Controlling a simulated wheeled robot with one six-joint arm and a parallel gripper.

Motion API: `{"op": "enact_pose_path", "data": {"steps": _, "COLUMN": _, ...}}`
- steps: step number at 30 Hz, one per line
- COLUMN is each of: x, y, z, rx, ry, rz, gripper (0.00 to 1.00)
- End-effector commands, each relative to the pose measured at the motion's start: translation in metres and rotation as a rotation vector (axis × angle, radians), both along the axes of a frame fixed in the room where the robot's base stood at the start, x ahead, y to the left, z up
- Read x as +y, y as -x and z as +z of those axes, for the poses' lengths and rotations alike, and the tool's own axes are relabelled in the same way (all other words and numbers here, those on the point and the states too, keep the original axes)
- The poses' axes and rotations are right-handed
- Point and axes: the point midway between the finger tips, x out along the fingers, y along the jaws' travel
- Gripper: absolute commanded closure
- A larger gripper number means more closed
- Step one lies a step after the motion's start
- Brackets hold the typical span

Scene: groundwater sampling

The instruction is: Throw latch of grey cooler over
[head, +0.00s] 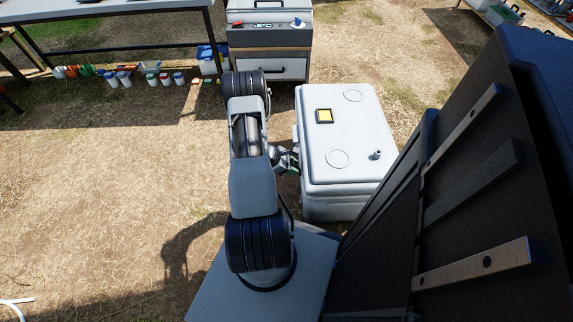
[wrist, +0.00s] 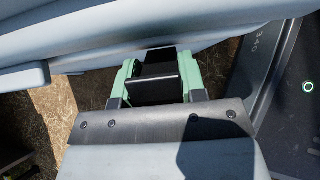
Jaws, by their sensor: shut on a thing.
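The grey cooler (head: 345,140) stands on the straw ground with its lid down. Its lid carries a yellow-and-black square, two round marks and a small knob. In the wrist view, the green-tipped fingers of my gripper (wrist: 157,88) are shut on a black latch (wrist: 159,68) just under the pale lid edge (wrist: 95,60). The latch's lower part is hidden behind my gripper.
A white-and-grey unit (head: 268,38) with a small display stands just behind the cooler. A table (head: 110,14) stands at the back left, with several small coloured containers and a blue-and-white bin (head: 208,60) by it. Ground left of my arm is open.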

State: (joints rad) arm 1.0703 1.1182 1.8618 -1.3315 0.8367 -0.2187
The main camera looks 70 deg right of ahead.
Motion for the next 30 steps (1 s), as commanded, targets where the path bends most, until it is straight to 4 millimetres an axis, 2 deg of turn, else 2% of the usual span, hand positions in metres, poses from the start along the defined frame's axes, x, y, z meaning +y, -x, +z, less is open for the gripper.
{"op": "enact_pose_path", "data": {"steps": 18, "x": -0.0014, "y": 0.0051, "z": -0.0006, "rx": -0.03, "ry": -0.013, "rz": -0.007, "gripper": 1.0}}
{"op": "enact_pose_path", "data": {"steps": 19, "x": -0.0014, "y": 0.0052, "z": -0.0005, "rx": -0.03, "ry": -0.014, "rz": -0.008, "gripper": 0.59}}
{"op": "enact_pose_path", "data": {"steps": 26, "x": -0.0009, "y": 0.0028, "z": 0.0, "rx": -0.031, "ry": -0.012, "rz": -0.002, "gripper": 0.37}}
{"op": "enact_pose_path", "data": {"steps": 30, "x": -0.0009, "y": 0.0026, "z": 0.0003, "rx": -0.031, "ry": -0.013, "rz": -0.002, "gripper": 0.36}}
